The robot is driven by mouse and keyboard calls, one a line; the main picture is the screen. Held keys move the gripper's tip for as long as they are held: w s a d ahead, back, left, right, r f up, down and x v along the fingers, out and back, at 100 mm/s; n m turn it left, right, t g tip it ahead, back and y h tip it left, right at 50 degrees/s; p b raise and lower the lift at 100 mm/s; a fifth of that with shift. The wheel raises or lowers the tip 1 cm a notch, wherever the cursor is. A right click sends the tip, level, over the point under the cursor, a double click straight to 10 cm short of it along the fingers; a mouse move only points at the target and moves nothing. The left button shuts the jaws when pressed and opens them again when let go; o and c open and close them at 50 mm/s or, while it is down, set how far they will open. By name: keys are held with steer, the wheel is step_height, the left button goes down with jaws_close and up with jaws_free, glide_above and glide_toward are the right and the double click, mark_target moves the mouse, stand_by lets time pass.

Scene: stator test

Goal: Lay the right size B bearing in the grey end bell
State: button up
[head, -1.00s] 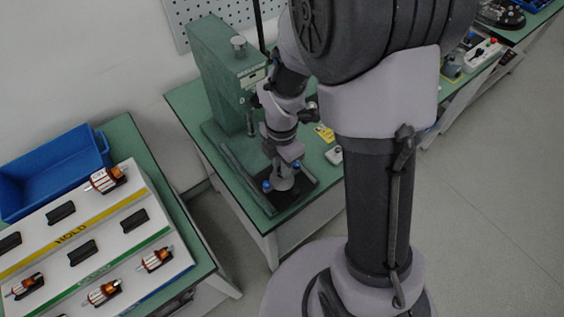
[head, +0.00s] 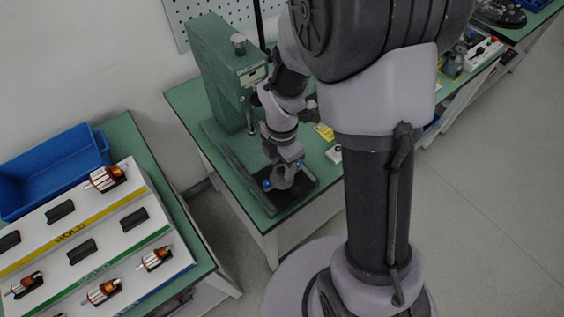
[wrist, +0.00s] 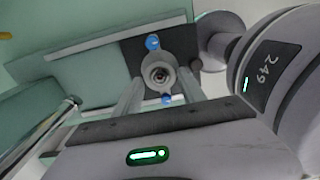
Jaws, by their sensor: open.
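The grey end bell (wrist: 145,72) sits on a dark plate on the press bench, between two blue knobs (wrist: 152,43). In the wrist view it is round, with paler rings around a dark central hole. I cannot tell whether a bearing is among those rings. My gripper (wrist: 158,88) is open, with one finger on each side of the end bell in that view. I see nothing clearly held between the fingers. In the head view my gripper (head: 284,172) is low over the plate and hides most of the end bell. No separate size B bearing can be made out.
A green press (head: 222,75) stands behind my gripper on the green bench (head: 185,98). A yellow tag (head: 324,132) lies to the right. At left, a white board (head: 105,218) holds several copper-wound parts beside a blue bin (head: 50,172).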

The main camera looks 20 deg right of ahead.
step_height(320, 180, up, 18)
steer(key=p, duration=0.7)
steer(key=shift+f, duration=0.25)
steer(key=s+a+r+m+t+b, duration=0.1)
steer(key=s+m+t+b, duration=0.1)
steer(key=m, duration=0.6)
steer(key=s+a+r+m+t+y+b, duration=0.1)
steer(key=s+m+t+b, duration=0.1)
steer(key=s+m, duration=0.4)
steer(key=s+a+r+m+t+y+b, duration=0.1)
steer(key=s+m+b, duration=0.3)
steer(key=m, duration=0.8)
steer(key=shift+s+a+r+t+b, duration=0.35)
steer(key=shift+s+a+r+t, duration=0.05)
steer(key=shift+s+a+r, duration=0.1)
steer(key=shift+w, duration=0.1)
